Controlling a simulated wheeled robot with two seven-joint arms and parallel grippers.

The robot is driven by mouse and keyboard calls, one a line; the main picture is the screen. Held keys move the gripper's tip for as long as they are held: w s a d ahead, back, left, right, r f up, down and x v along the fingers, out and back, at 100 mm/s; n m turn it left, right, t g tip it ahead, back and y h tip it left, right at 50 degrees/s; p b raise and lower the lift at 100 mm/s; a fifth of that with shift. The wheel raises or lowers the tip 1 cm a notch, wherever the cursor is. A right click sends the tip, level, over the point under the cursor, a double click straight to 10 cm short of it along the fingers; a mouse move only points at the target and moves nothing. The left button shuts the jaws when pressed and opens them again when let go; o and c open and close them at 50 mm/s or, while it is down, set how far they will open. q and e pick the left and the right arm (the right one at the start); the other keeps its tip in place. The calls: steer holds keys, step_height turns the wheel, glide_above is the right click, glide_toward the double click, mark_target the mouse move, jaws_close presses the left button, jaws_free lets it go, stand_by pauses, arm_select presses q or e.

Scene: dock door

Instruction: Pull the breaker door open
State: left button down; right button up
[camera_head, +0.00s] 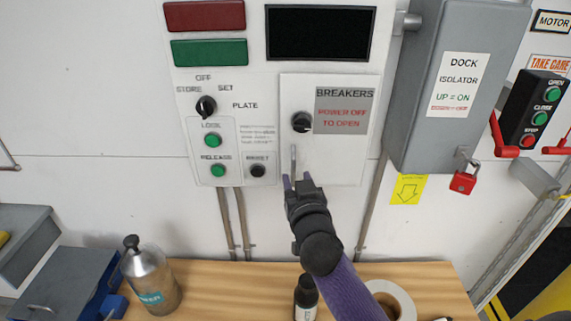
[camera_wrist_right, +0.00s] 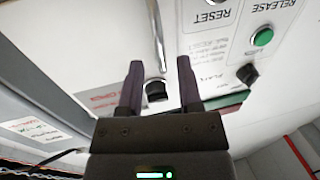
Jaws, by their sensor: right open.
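The breaker door (camera_head: 345,155) is a pale panel on the white control box, and it looks shut. It carries a grey BREAKERS label (camera_head: 343,110), a black knob (camera_head: 301,122) and a slim upright metal handle (camera_head: 293,160) below the knob. My right gripper (camera_head: 294,180) is open, with its fingertips at the handle's lower end in the head view. In the right wrist view, my right gripper (camera_wrist_right: 159,64) has nothing clasped; the handle (camera_wrist_right: 157,32) and knob (camera_wrist_right: 157,90) line up with the gap between its fingers. Contact cannot be told. My left gripper is not in view.
A grey dock isolator box (camera_head: 430,110) with a red padlock (camera_head: 463,182) stands right of the door. Below is a wooden bench (camera_head: 225,285) with a metal bottle (camera_head: 150,277), a dark bottle (camera_head: 306,295) and a tape roll (camera_head: 395,295).

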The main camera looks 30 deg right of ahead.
mark_target(294, 172)
steer(key=x, duration=0.4)
jaws_close()
stand_by(1.4)
